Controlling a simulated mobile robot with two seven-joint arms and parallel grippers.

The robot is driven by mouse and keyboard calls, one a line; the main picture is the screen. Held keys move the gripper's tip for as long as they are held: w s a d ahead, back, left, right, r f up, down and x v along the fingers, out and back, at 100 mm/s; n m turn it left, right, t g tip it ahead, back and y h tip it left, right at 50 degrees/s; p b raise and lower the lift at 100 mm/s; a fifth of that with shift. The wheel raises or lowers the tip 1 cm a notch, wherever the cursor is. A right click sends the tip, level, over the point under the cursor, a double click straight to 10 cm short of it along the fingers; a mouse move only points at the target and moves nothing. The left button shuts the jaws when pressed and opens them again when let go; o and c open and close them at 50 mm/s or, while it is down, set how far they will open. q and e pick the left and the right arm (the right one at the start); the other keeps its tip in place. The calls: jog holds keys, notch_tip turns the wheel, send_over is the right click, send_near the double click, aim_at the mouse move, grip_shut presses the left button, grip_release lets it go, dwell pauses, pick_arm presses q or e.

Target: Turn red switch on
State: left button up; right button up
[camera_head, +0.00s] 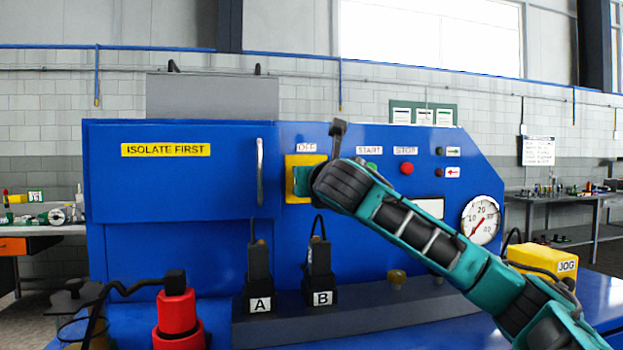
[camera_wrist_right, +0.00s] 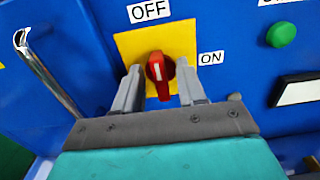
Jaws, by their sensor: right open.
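The red switch (camera_wrist_right: 158,72) is a rotary knob on a yellow plate (camera_wrist_right: 183,38), with OFF above it and ON to its right. Its white mark points up toward OFF. My right gripper (camera_wrist_right: 160,82) is open, with one finger on each side of the knob; I cannot tell whether they touch it. In the head view my right arm comes in from the right, and its gripper (camera_head: 306,180) is in front of the yellow plate (camera_head: 291,162), hiding the red switch. My left gripper is not in view.
The blue machine (camera_head: 200,262) has a door handle (camera_head: 260,172) left of the plate. A green START button (camera_wrist_right: 281,34) and a red STOP button (camera_head: 406,168) are to the right. Plugs A (camera_head: 259,270) and B (camera_head: 319,266) stand below. A red connector (camera_head: 177,312) is at lower left.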

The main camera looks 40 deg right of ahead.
jog(key=shift+c, duration=0.2)
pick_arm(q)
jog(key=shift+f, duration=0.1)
pick_arm(e)
grip_shut()
pick_arm(q)
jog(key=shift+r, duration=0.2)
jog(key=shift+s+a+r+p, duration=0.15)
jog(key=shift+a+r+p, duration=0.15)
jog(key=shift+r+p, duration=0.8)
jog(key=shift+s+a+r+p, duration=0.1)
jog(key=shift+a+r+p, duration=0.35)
jog(key=shift+p, duration=1.05)
pick_arm(e)
jog(key=shift+s+d+f+m, duration=0.1)
jog(key=shift+f+m, duration=0.05)
jog(key=shift+m, duration=4.3)
jog(key=shift+s+d+f+m, duration=0.1)
jog(key=shift+f+m, duration=0.05)
jog(key=shift+m, duration=4.3)
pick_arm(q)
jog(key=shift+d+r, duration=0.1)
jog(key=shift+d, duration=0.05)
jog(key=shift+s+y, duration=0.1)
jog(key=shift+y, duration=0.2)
pick_arm(e)
jog(key=shift+o, duration=0.2)
grip_release()
